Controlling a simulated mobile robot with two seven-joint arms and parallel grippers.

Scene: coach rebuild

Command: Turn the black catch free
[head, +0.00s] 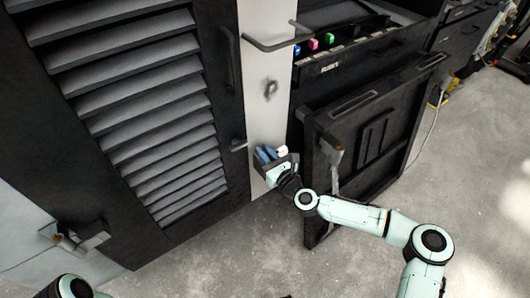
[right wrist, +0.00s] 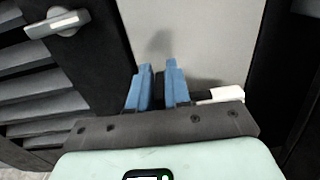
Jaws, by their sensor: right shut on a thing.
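My right gripper (head: 266,153) has its blue fingers against the pale post between the louvred door and the dark cabinet. In the right wrist view the two blue fingers (right wrist: 158,82) stand close together with a narrow gap. A dark piece (right wrist: 201,99), which looks like the black catch, sits at the fingers and runs out to their right. It has a white end block (right wrist: 222,94), also seen in the head view (head: 282,151). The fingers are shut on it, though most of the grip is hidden. My left gripper is not in view.
A louvred dark door (head: 150,110) with a grey handle (head: 238,145) stands close left. A dark panel (head: 370,140) stands tilted at the right. An open drawer (head: 335,58) holds small coloured blocks. A bar handle (head: 270,45) juts out above. Concrete floor (head: 480,190) is clear at right.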

